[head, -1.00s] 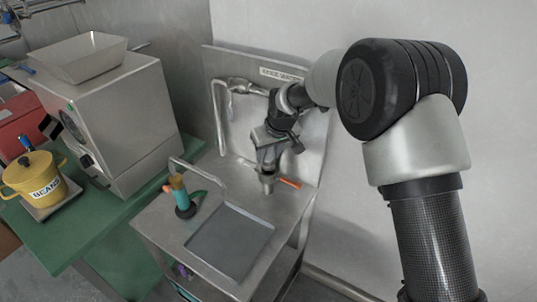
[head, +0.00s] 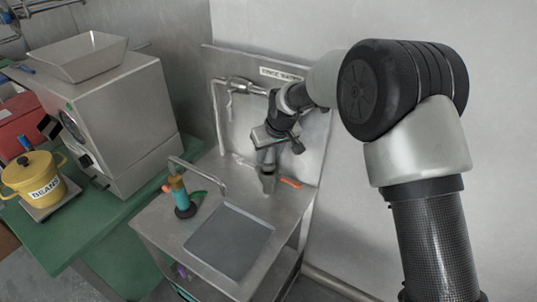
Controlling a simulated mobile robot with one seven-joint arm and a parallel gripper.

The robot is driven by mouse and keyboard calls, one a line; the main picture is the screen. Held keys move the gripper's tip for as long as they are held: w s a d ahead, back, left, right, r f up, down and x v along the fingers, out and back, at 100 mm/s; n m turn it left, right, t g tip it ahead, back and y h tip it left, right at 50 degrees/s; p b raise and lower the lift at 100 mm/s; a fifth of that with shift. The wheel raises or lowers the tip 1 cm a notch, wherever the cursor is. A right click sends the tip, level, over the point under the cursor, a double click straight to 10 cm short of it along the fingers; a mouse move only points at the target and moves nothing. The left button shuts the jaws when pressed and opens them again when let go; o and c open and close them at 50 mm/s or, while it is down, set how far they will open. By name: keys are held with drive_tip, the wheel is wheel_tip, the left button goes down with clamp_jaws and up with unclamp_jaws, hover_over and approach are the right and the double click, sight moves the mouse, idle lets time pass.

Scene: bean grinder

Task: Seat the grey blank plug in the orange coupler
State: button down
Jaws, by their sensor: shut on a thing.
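My gripper (head: 267,161) points down over the back of the steel sink counter. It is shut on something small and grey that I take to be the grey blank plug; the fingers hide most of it. Just under the fingertips stands a grey cup-like holder (head: 267,179); I cannot tell whether the held piece touches it.
A flat orange bar (head: 290,183) lies right of the holder. A grinder (head: 110,110) and a yellow beans pot (head: 35,182) stand left.

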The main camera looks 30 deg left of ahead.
drive_tip(key=shift+f+b, duration=1.05)
drive_tip(key=shift+f, duration=0.4)
drive_tip(key=c, duration=1.4)
unclamp_jaws()
drive_tip(key=shift+r, duration=0.1)
drive_tip(key=shift+o, duration=1.2)
drive_tip(key=v, duration=1.7)
drive_tip(key=shift+r, duration=0.15)
drive_tip(key=shift+s, duration=0.1)
